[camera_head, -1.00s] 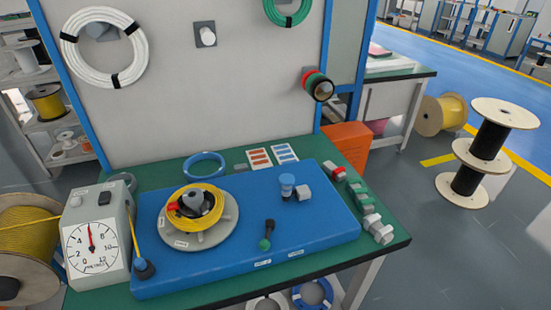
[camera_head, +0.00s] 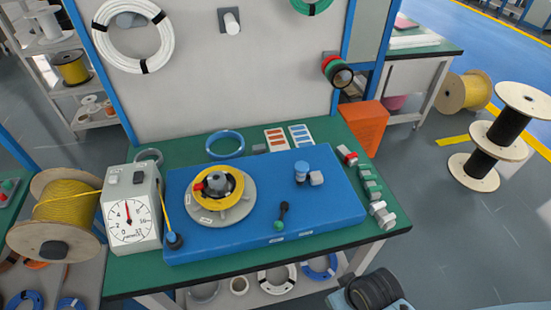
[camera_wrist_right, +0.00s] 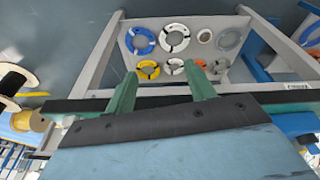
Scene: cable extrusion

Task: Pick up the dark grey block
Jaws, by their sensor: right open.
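A small dark grey block (camera_head: 259,148) lies flat on the green tabletop near its back edge in the head view. It sits between the blue ring (camera_head: 225,145) and the orange-striped label card (camera_head: 276,139). My right gripper shows in the wrist view with its two green fingers (camera_wrist_right: 162,88) wide apart and nothing between them. In the wrist view it faces the underside shelf with cable coils (camera_wrist_right: 174,38), and the block is not visible there. A part of my right arm (camera_head: 368,292) shows at the bottom right of the head view, below the table. My left gripper is not visible.
A blue base plate (camera_head: 340,205) fills the middle of the green table (camera_head: 130,283). It carries a turntable with yellow cable (camera_head: 220,188) and small fittings. A dial gauge box (camera_head: 130,215) stands at the left. Small green and white blocks (camera_head: 372,188) line the right edge.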

